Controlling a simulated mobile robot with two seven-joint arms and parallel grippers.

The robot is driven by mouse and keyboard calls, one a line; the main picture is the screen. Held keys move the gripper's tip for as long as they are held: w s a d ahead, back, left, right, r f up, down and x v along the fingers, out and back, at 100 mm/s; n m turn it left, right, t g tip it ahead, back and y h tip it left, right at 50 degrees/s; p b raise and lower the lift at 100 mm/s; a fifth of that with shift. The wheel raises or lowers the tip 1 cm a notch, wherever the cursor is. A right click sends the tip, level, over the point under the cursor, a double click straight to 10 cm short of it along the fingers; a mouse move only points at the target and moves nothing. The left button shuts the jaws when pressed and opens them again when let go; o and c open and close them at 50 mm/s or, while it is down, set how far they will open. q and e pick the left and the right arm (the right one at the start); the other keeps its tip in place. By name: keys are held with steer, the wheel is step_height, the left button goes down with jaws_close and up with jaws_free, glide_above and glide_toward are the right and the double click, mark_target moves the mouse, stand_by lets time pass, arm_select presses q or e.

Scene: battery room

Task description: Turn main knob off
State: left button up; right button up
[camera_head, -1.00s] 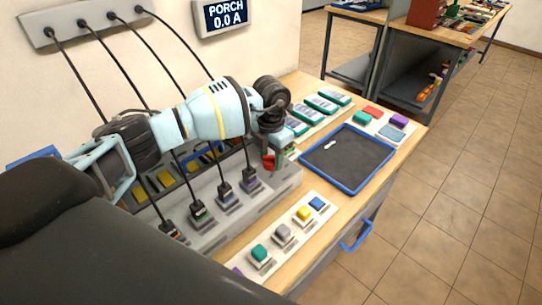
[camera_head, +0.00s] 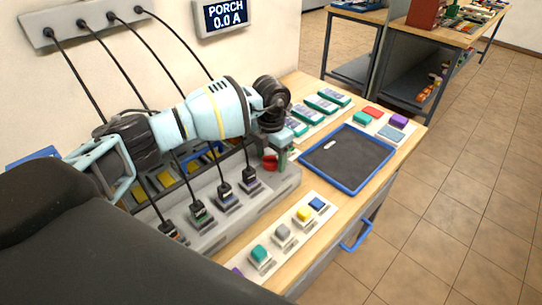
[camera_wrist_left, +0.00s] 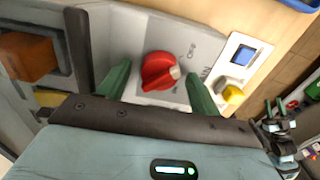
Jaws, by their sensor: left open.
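The main knob is a red round knob (camera_wrist_left: 159,72) with a pale pointer mark on its right side in the left wrist view. It sits on the grey panel (camera_wrist_left: 200,45), with small lettering beside it that I cannot read surely. In the head view the red knob (camera_head: 270,162) shows at the right end of the grey unit. My left gripper (camera_wrist_left: 158,88) is open, its green fingers on either side of the knob with visible gaps. In the head view the left gripper (camera_head: 275,148) points down over the knob.
Black plugs with cables stand along the grey unit (camera_head: 228,212). A strip of coloured buttons (camera_head: 283,236) lies in front. A blue-rimmed tray (camera_head: 347,184) lies to the right, with teal-edged packs (camera_head: 320,104) behind. A wall display (camera_head: 226,15) reads PORCH 0.0 A.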

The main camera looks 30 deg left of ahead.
mark_target(271, 157)
arm_select(q)
steer(key=shift+r, duration=3.85)
